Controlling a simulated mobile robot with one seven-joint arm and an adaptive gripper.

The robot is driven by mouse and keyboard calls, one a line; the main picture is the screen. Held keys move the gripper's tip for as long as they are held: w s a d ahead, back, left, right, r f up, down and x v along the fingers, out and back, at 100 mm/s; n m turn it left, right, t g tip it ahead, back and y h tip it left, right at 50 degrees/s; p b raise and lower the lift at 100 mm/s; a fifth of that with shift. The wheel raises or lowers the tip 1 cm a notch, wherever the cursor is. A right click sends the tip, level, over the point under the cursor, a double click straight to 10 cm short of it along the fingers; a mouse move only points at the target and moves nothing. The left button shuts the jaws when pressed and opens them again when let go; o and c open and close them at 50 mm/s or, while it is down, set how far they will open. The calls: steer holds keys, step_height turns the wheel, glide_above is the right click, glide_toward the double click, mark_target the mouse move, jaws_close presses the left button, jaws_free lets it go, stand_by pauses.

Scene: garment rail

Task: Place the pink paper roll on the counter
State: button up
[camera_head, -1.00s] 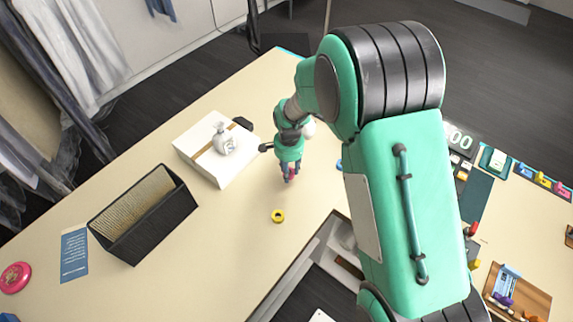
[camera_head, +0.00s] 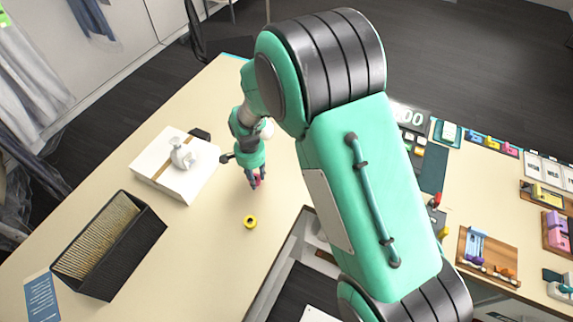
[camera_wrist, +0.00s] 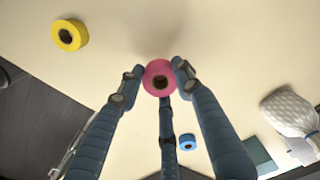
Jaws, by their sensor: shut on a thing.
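The pink paper roll (camera_wrist: 160,77) is a round ring with a dark core, held between the blue fingers of my gripper (camera_wrist: 159,82) in the wrist view. In the head view my gripper (camera_head: 255,181) is over the pale counter (camera_head: 225,262), with a bit of pink at its fingertips. The gripper is shut on the pink roll. Whether the roll touches the counter or hangs just above it, I cannot tell. A yellow roll (camera_head: 250,222) lies on the counter nearby; it also shows at upper left in the wrist view (camera_wrist: 69,35).
A white box (camera_head: 188,186) with a pale bottle-like object (camera_head: 183,156) on it stands left of the gripper. A black bin (camera_head: 108,246) stands at lower left. A blue roll (camera_wrist: 187,142) is near the fingers. The counter around the yellow roll is clear.

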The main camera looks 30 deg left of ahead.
stand_by(0.3)
step_height(320, 180, up, 11)
steer(key=w+d+m, duration=0.5)
steer(key=w+d, duration=1.4)
steer(key=d, duration=0.1)
steer(key=w+d+m+b, duration=0.15)
steer(key=w+d, duration=0.45)
steer(key=d, duration=0.7)
steer(key=w+d+m+p, duration=0.1)
steer(key=w+d+m, duration=0.3)
steer(key=d, duration=1)
steer(key=d+m+b, duration=0.1)
steer(key=d+m, duration=0.4)
steer(key=d, duration=2.7)
steer(key=s+d+m, duration=0.2)
steer(key=s+d, duration=0.4)
steer(key=d, duration=0.6)
steer(key=s+d+m, duration=0.2)
steer(key=s+d, duration=0.3)
steer(key=d, duration=0.8)
steer(key=f, duration=0.5)
steer(key=shift+a+f, duration=0.3)
steer(key=shift+f, duration=0.1)
